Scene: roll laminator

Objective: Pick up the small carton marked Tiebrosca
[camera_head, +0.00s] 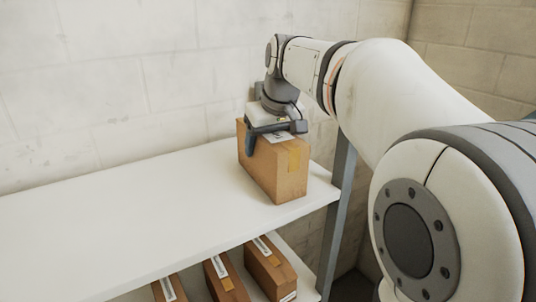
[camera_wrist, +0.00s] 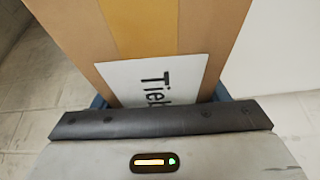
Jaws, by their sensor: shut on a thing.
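The small carton (camera_head: 270,167) is a brown box with a tape strip, at the right end of the white upper shelf. In the wrist view the carton (camera_wrist: 215,25) shows a white label (camera_wrist: 155,78) reading "Tieb", the rest hidden behind my gripper's body. My gripper (camera_head: 278,130) is over the carton's top, shut on it, with fingers along its sides. In the wrist view the dark fingers show only in part beside the carton. I cannot tell whether the carton's base touches the shelf.
The white upper shelf (camera_head: 130,225) is clear to the left of the carton. Several brown cartons (camera_head: 268,268) with white labels stand on the lower shelf. A grey shelf post (camera_head: 335,220) is at the right, and a block wall (camera_head: 120,80) stands behind.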

